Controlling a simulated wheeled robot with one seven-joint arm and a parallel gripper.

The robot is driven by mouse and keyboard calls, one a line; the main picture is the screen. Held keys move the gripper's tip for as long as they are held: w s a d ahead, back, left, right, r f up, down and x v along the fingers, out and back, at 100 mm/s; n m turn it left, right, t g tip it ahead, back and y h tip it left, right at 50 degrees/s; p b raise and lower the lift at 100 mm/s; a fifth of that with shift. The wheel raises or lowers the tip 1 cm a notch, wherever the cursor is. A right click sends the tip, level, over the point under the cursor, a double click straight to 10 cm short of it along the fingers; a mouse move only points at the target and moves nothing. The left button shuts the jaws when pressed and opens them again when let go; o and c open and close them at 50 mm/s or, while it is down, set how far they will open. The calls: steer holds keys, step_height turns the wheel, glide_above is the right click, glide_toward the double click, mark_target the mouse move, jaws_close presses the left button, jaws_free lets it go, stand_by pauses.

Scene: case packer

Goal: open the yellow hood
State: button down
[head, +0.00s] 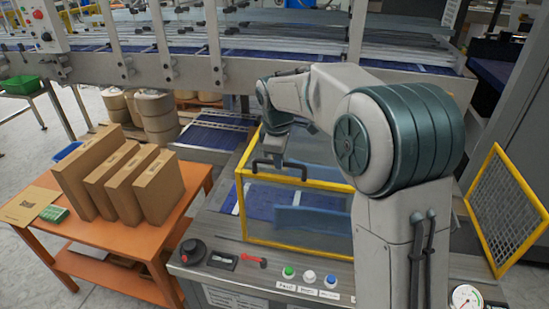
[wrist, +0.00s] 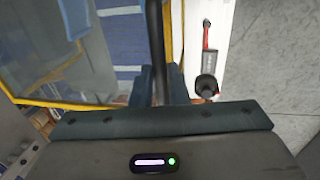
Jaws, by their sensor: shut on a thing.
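The yellow hood (head: 297,182) is a yellow frame with clear panels on the machine in the middle of the head view. It sits low over a blue belt, and my arm hides its right part. Its dark bar handle (head: 279,163) stands at the upper front edge. My gripper (head: 277,150) is at this handle, coming from above. In the wrist view, the blue-grey fingers of my gripper (wrist: 160,85) are shut on the dark handle bar (wrist: 154,45). The hood's yellow frame (wrist: 168,38) and clear panel (wrist: 60,65) show beside it.
A control panel with a black knob (head: 192,251), a red handle (head: 251,260) and several buttons (head: 289,271) lies in front of the hood. An orange table (head: 120,232) with cardboard cartons (head: 145,185) stands left. A yellow-framed mesh panel (head: 505,205) stands right.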

steer(key=c, duration=1.4)
jaws_free()
step_height(320, 180, up, 14)
steer(key=s+b, duration=0.1)
steer(key=s, duration=0.1)
steer(key=shift+s+a+f, duration=0.25)
steer(key=shift+a, duration=0.1)
